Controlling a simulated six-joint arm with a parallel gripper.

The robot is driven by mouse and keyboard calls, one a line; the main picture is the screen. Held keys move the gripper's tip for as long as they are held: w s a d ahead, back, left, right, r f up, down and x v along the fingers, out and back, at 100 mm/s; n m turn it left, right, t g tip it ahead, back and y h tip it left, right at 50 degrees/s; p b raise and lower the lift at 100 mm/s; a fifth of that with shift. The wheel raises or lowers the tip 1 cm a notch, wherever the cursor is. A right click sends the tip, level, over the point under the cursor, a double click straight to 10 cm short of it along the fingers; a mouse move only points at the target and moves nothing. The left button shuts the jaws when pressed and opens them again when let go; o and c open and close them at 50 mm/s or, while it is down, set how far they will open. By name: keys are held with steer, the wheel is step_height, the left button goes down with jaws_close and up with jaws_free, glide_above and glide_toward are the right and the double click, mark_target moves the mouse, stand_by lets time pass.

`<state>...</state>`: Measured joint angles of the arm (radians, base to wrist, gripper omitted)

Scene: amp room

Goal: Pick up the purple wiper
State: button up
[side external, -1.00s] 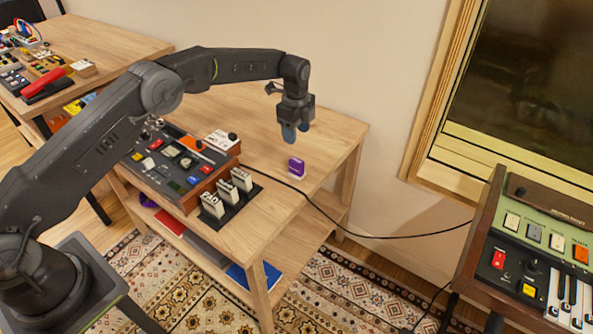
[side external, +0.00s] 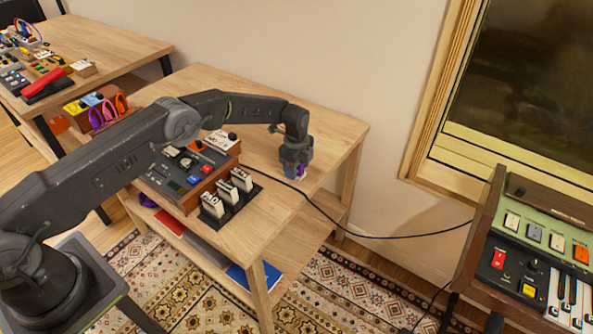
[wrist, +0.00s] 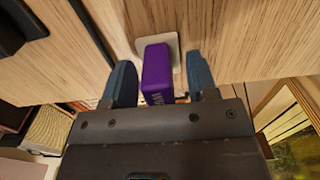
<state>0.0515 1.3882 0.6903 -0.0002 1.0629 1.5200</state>
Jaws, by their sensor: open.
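The purple wiper (wrist: 157,75) is a small purple block with a pale pad at its far end, standing on the wooden table (side external: 265,175). In the wrist view it sits between the two blue fingertips of my gripper (wrist: 161,82), with a visible gap on each side. In the side view my gripper (side external: 296,171) is down at the table top around the wiper, and only a bit of purple (side external: 301,172) shows beside a finger. My gripper is open and holds nothing.
A control box (side external: 185,165) with buttons and a black rack of white switches (side external: 228,200) stand left of my gripper. A black cable (side external: 345,230) runs off the table to the right. The table's right edge is close by.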

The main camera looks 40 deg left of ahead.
steer(key=shift+c, duration=0.3)
jaws_close()
steer(key=shift+r, duration=0.1)
step_height(320, 180, up, 4)
steer(key=shift+r, duration=0.15)
steer(key=s+a+r, duration=0.4)
steer(key=a+r, duration=0.2)
steer(key=a, duration=0.4)
steer(key=shift+s+a+r, duration=0.25)
steer(key=shift+s+a, duration=0.1)
